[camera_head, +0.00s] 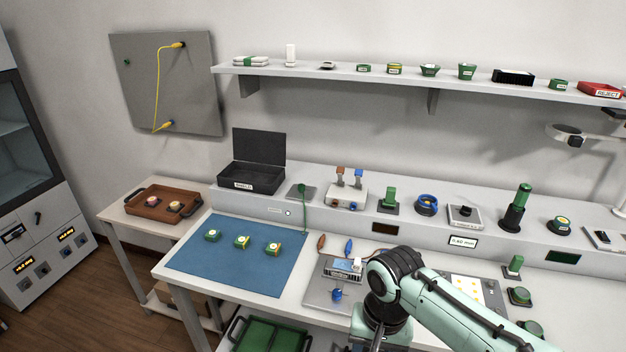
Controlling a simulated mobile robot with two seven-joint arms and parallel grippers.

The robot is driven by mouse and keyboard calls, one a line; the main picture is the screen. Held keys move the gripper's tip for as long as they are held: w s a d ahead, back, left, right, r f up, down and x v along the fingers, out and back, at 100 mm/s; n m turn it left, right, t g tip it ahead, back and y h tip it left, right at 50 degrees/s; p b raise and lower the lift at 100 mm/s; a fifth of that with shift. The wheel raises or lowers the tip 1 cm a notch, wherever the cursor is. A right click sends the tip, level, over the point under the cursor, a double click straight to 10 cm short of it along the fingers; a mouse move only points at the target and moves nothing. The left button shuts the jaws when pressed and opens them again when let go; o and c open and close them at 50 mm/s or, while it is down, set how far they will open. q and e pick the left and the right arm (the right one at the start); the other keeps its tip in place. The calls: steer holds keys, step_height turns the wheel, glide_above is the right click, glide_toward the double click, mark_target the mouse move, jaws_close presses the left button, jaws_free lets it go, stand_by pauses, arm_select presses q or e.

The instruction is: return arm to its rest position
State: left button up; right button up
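My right arm (450,300) comes in from the lower right, pale green with black joints. It is bent over the front of the workbench (275,313), with its wrist pointing down. My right gripper (376,340) is only partly seen at the bottom edge. Its fingertips are not clear, so I cannot tell whether it is open or shut or holds anything. My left arm and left gripper are not in view.
A blue mat (230,275) bears several small green-and-yellow parts. A grey plate with a small device (343,267) lies just left of my wrist. A black open box (250,175) and several fixtures stand on the raised ledge. A brown tray (160,215) is at left.

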step_height(320, 180, down, 25)
steer(key=a+g+y+p, duration=0.1)
steer(key=g+y+p, duration=0.1)
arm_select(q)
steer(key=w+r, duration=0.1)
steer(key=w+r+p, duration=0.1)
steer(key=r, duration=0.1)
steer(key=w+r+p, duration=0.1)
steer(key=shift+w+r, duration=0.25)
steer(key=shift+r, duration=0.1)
arm_select(e)
steer(key=s+d+f+m+t+y, duration=0.1)
steer(key=s+d+f, duration=0.1)
steer(key=s+f, duration=1.3)
steer(key=s, duration=0.3)
steer(key=shift+d+f, duration=0.2)
steer(key=shift+d, duration=0.2)
